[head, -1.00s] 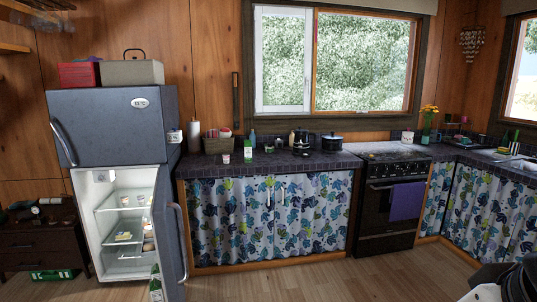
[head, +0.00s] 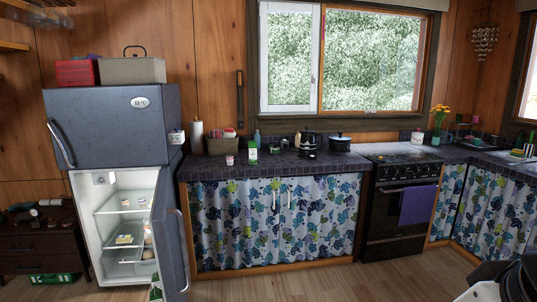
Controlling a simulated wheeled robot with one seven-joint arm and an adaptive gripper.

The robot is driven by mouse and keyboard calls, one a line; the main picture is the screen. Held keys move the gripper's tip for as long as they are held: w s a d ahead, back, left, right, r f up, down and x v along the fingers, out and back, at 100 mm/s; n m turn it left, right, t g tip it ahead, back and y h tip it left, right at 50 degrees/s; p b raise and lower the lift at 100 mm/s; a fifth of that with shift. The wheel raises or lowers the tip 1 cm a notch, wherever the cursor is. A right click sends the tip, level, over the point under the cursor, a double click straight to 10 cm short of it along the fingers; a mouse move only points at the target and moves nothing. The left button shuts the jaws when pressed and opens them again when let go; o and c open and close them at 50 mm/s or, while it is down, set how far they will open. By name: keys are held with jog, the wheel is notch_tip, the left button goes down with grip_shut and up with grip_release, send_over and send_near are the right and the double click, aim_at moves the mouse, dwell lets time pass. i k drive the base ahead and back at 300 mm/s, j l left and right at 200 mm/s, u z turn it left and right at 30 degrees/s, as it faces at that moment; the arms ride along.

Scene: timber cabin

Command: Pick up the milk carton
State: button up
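A small green-and-white carton (head: 253,151), which looks like a milk carton, stands upright on the dark tiled counter (head: 300,168), left of the window. A small pink-and-white cup or tub (head: 229,160) sits to its left. Another green-and-white carton or bottle (head: 155,293) is partly visible low at the open fridge door, cut by the bottom edge. Only part of my arm shows in the lower right corner. My gripper's fingers cannot be made out, and nothing of mine is near the carton.
The fridge (head: 112,125) stands at left, its lower door (head: 168,235) open, with food on the shelves. A basket (head: 222,145), a black pot (head: 340,143) and a stove (head: 400,200) line the counter. A green box (head: 50,278) lies on the floor at left. The wooden floor ahead is clear.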

aim_at(253, 145)
jog(key=i+l+u, duration=0.1)
jog(key=i+u, duration=0.3)
jog(key=i, duration=2.9)
